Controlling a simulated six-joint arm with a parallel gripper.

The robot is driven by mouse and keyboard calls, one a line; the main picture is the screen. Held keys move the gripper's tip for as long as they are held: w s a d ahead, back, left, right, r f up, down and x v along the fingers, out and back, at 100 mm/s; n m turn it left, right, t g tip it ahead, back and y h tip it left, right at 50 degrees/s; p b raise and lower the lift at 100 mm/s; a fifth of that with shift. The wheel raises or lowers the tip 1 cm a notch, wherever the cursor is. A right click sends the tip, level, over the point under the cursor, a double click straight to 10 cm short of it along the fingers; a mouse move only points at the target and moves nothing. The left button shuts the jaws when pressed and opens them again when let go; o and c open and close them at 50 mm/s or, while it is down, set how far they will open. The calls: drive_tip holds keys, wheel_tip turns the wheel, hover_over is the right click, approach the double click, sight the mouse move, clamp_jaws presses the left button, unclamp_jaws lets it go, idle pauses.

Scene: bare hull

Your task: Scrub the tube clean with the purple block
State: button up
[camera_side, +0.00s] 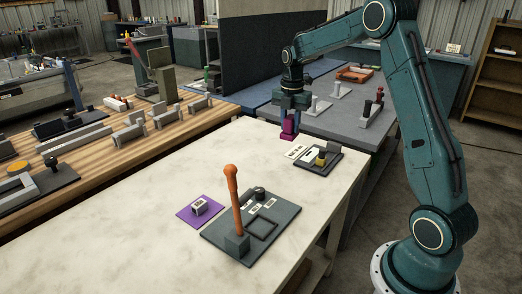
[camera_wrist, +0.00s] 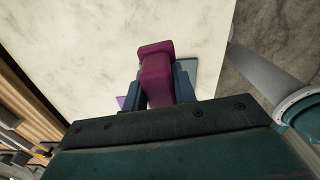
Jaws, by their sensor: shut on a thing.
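My gripper (camera_side: 289,112) is shut on the purple block (camera_side: 288,131) and holds it near the far right edge of the pale table. In the wrist view the purple block (camera_wrist: 157,72) sticks out between the two bluish fingers. An upright orange rod with a rounded top (camera_side: 233,195) stands on a dark plate (camera_side: 265,237) at the near side; it is the most tube-like thing I see, but I cannot tell for sure that it is the tube. It is well apart from the block and lies nearer the side camera.
A purple mat (camera_side: 186,213) bearing a small grey block (camera_side: 199,206) lies left of the dark plate. A small dark tray (camera_side: 326,166) with a yellow and black piece and a white label (camera_side: 296,152) lie near my gripper. The table's middle (camera_side: 210,160) is clear.

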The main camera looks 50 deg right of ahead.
drive_tip(key=w+a+f+n, duration=0.2)
drive_tip(key=w+a, duration=0.3)
drive_tip(key=a, duration=0.5)
drive_tip(key=w+a+f+n, duration=0.3)
drive_tip(key=w+a, duration=0.2)
drive_tip(key=a, duration=0.5)
drive_tip(key=w+a+f+n, duration=0.2)
drive_tip(key=w+a, duration=0.2)
drive_tip(key=a, duration=0.7)
drive_tip(key=shift+w+d+f, duration=0.1)
drive_tip(key=shift+f, duration=1.5)
drive_tip(key=shift+w+d+f, duration=0.1)
drive_tip(key=shift+f, duration=1.5)
wheel_tip(320, 180, down, 2)
drive_tip(key=shift+s+f, duration=0.1)
drive_tip(key=shift+d, duration=2.7)
drive_tip(key=shift+a, duration=2.85)
wheel_tip(320, 180, up, 8)
drive_tip(key=shift+d, duration=0.15)
